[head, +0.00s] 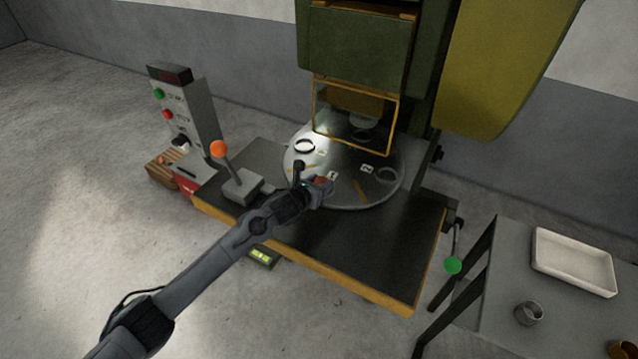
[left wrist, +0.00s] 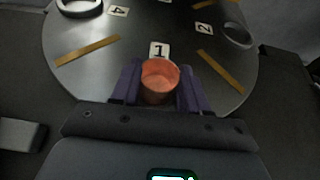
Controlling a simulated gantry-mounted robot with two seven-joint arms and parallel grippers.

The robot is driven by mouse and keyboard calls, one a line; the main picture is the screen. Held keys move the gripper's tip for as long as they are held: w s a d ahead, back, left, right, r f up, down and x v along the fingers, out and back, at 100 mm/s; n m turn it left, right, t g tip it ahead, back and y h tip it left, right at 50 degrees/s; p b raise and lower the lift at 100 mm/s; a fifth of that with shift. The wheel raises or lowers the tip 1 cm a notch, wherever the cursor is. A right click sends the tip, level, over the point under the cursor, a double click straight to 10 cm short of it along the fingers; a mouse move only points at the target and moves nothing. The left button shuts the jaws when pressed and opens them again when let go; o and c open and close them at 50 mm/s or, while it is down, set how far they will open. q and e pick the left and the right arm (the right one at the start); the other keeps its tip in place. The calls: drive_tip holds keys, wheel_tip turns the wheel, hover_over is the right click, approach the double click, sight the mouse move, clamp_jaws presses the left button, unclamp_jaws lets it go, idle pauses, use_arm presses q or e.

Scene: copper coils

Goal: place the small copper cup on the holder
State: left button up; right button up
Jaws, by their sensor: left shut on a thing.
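The small copper cup (left wrist: 160,82) is between the purple fingers of my left gripper (left wrist: 160,93), which is shut on it. The cup looks upright, open end up, on the near side of label 1 on the round plate (left wrist: 150,45). In the head view my left gripper (head: 321,188) is over the front edge of this plate (head: 340,195). Ring-shaped holders show by label 4 (left wrist: 80,6) and by label 2 (left wrist: 238,36). Any holder under the cup is hidden, and I cannot tell whether the cup touches the plate. My right gripper is not in view.
A green press (head: 360,50) with a yellow-framed guard (head: 356,118) stands over the back of the plate. An orange-knobbed lever (head: 219,149) stands left. A side table at right bears a white tray (head: 575,262), a grey metal ring (head: 528,312) and a brass-coloured piece (head: 622,349).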

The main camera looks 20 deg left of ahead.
use_arm(q)
drive_tip(key=o, duration=1)
drive_tip(key=shift+f, duration=0.15)
drive_tip(key=shift+o, duration=0.2)
drive_tip(key=shift+r, duration=0.25)
drive_tip(key=shift+s+r+p, duration=0.1)
drive_tip(key=shift+s+p, duration=0.15)
drive_tip(key=shift+p, duration=0.05)
drive_tip(key=p+v, duration=0.3)
drive_tip(key=v, duration=0.8)
drive_tip(key=shift+s, duration=0.25)
drive_tip(key=shift+r, duration=0.1)
